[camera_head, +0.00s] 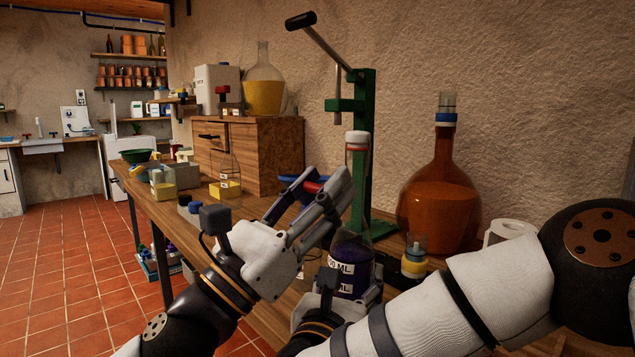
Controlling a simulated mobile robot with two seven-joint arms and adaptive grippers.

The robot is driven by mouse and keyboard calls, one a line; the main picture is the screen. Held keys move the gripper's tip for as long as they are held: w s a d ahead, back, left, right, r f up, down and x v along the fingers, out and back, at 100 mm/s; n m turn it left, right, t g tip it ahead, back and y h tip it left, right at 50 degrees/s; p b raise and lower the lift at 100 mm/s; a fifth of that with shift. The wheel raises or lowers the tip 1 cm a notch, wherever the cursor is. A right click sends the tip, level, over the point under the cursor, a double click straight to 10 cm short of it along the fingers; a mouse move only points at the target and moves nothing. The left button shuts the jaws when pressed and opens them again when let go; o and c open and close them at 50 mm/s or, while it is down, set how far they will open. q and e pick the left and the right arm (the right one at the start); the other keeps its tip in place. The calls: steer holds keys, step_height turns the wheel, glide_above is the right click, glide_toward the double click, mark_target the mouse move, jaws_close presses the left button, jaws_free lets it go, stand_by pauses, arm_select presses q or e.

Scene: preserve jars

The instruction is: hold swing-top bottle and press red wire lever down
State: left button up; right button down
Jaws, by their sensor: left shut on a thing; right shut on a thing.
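The swing-top bottle (352,257) is clear glass with dark purple contents and a white label, and stands upright at the front of the bench. A white stopper with a red band (357,141) shows at its top. My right gripper (350,291) is low at the bottle body and shut on it; its fingers are partly hidden. My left gripper (318,196) is higher, at the left of the bottle neck, and is shut. A red piece, apparently the wire lever (313,187), shows between its fingers. The fingers hide part of the neck and wire.
A green press (363,155) with a long handle stands just behind the bottle. A large amber flask (438,200) and a small yellow-banded jar (414,258) are to the right. A wooden cabinet (262,160) and several small jars stand to the left.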

arm_select(q)
steer(key=shift+f+t+h, duration=0.2)
steer(key=shift+t+h, duration=0.1)
steer(key=shift+w+a+f, duration=0.1)
steer(key=shift+f, duration=0.15)
steer(key=o, duration=1.2)
steer(key=v, duration=1.2)
